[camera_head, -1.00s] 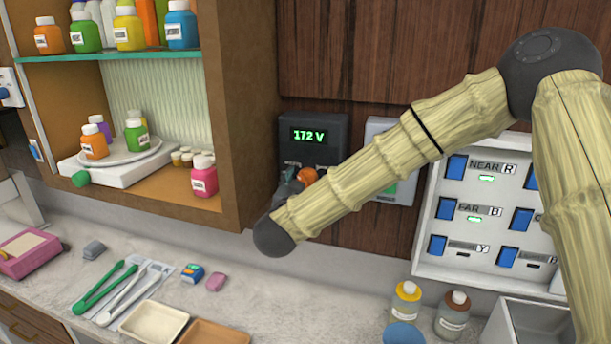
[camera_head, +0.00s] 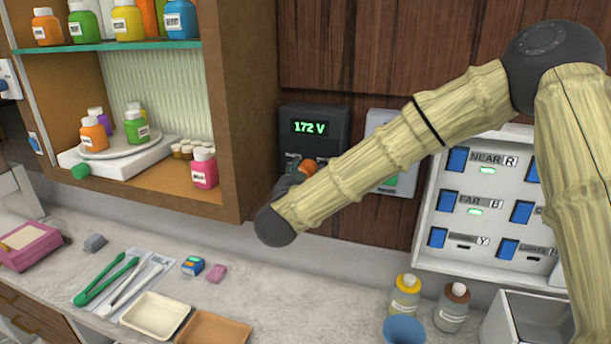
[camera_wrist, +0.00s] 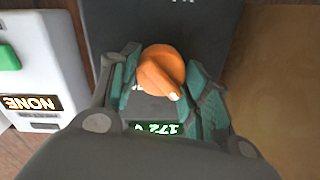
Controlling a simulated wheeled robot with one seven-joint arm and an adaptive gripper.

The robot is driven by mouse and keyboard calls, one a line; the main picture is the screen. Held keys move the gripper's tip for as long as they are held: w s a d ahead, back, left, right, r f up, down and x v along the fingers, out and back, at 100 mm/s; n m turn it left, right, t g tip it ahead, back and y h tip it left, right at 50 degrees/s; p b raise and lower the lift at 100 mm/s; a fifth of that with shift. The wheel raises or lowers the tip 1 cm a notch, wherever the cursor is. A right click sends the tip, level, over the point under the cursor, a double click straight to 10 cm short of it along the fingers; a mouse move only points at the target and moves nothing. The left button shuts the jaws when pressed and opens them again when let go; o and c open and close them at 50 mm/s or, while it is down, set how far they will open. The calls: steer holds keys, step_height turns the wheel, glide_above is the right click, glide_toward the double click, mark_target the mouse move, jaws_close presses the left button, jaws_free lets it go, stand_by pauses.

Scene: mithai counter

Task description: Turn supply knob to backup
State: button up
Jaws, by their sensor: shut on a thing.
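The orange supply knob (camera_head: 309,168) is on a dark wall panel (camera_head: 339,121) with a green display (camera_head: 317,127) reading 172 V. In the wrist view the round knob (camera_wrist: 160,70) sits between the two green-padded fingers of my gripper (camera_wrist: 162,78), which is shut on it. The white-tipped pointer of the knob slants to the lower right there, towards the display, which appears upside down. In the head view my gripper (camera_head: 290,182) is at the panel, largely hidden behind my arm. The position labels around the knob are mostly covered and unreadable.
A grey box with a green switch (camera_wrist: 9,57) is beside the panel. A wooden cabinet (camera_head: 246,110) stands close on the panel's other side. A white switch board (camera_head: 480,190) is at the right. The counter below holds trays, tongs and bottles.

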steer(key=shift+f+b, duration=0.25)
steer(key=shift+b, duration=0.15)
steer(key=m+b, duration=0.1)
steer(key=b, duration=0.1)
steer(key=m+b, duration=0.2)
steer(key=shift+d+f+b, duration=0.1)
steer(key=shift+f+b, duration=0.1)
steer(key=shift+b, duration=0.1)
steer(key=m+b, duration=0.6)
steer(key=b, duration=0.4)
steer(key=shift+f+h, duration=0.15)
steer(key=shift+h, duration=0.15)
steer(key=m+b, duration=0.7)
steer(key=b, duration=0.4)
steer(key=shift+f, duration=0.1)
steer(key=m+b, duration=0.2)
steer(key=b, duration=0.1)
steer(key=shift+r+h, duration=0.2)
steer(key=shift+h, duration=0.2)
steer(key=shift+r+m, duration=0.1)
steer(key=shift+m, duration=0.2)
steer(key=o, duration=1)
